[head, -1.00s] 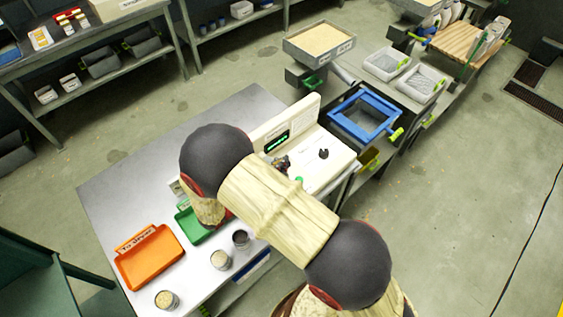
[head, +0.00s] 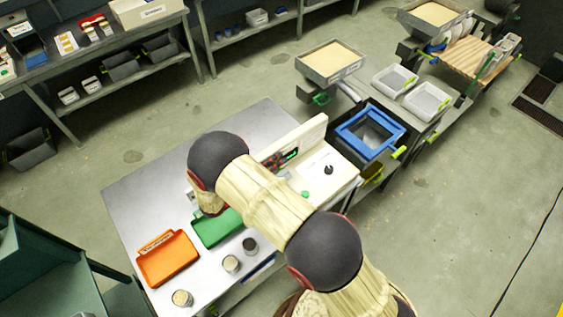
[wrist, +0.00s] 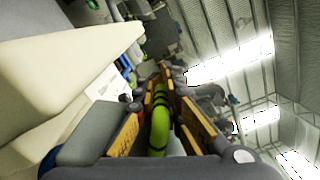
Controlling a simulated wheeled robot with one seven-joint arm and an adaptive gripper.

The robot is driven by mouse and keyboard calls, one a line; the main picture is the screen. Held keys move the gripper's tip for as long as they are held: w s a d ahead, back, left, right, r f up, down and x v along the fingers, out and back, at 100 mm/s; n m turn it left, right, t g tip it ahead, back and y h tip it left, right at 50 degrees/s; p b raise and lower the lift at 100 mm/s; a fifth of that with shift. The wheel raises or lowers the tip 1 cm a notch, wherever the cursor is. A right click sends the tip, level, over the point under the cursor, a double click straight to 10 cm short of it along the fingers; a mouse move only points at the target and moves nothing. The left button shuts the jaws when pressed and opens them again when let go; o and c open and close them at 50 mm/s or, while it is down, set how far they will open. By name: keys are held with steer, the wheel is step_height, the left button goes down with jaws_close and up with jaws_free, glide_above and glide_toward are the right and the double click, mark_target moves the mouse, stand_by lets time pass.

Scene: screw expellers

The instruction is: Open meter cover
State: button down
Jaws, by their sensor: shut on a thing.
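The white meter (head: 333,166) stands on the grey table, with a green display (head: 291,154), a black knob and a green button on top. A pale upright panel (head: 300,136) runs along its back. My gripper (head: 276,161) is a small dark shape by the display, beyond my arm. In the wrist view my gripper (wrist: 162,88) is shut on a yellow-green handle (wrist: 160,128) between its orange-padded fingers. A large pale surface (wrist: 60,70) lies close on the left there. I cannot tell how far the cover is open; my arm hides part of the meter.
An orange tray (head: 140,261), a green tray (head: 205,238) and several cups (head: 231,264) stand on the table (head: 135,195). A blue-framed machine (head: 344,139) stands right beside the meter. The table's back left is clear, and open floor lies beyond.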

steer(key=shift+w+a+n, duration=0.3)
steer(key=shift+w+n, duration=0.15)
steer(key=shift+n, duration=0.25)
steer(key=shift+w+a, duration=0.35)
steer(key=shift+w, duration=0.15)
steer(key=c, duration=1.9)
jaws_free()
